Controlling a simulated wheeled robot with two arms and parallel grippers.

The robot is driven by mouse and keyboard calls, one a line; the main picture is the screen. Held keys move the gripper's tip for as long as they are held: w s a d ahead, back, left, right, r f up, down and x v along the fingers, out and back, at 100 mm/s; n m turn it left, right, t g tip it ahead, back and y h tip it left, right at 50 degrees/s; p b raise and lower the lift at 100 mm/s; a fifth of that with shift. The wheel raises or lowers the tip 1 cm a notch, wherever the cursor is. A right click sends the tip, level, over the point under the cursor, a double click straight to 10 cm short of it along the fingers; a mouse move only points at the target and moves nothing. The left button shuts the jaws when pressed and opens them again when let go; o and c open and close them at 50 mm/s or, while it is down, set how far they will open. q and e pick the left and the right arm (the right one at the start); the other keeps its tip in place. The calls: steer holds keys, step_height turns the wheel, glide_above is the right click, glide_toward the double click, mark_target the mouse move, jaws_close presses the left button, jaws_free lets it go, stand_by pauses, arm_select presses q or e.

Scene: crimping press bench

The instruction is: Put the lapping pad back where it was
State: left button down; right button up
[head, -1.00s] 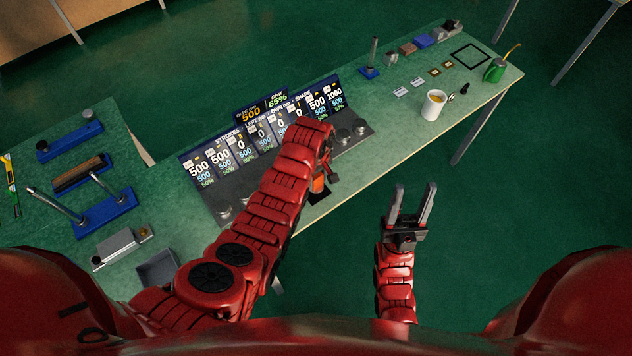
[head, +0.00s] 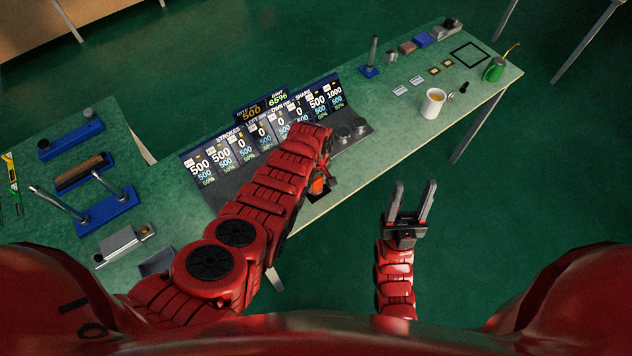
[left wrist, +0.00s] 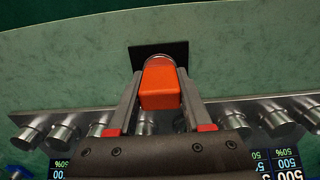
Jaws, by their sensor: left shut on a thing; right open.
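My left gripper (head: 321,178) is shut on an orange block-like piece (left wrist: 160,88) with a rounded metallic part at its far end. The left wrist view shows a finger on either side of it. A flat black square (left wrist: 152,50) shows just past the piece on the green bench top; I cannot tell whether they touch. The orange piece also shows in the head view (head: 318,186), partly hidden by my arm. I cannot tell for certain which thing is the lapping pad. My right gripper (head: 411,190) is open and empty, over the floor before the bench.
A grey strip with metal knobs (head: 344,134) and a display panel (head: 265,130) stand behind my left gripper. A mug (head: 432,103), a green oil can (head: 494,69) and a black square outline (head: 470,54) are to the right. Blue fixtures (head: 105,210) stand at left.

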arm_select(q)
steer(key=shift+f, duration=0.15)
steer(key=shift+c, duration=1.6)
jaws_free()
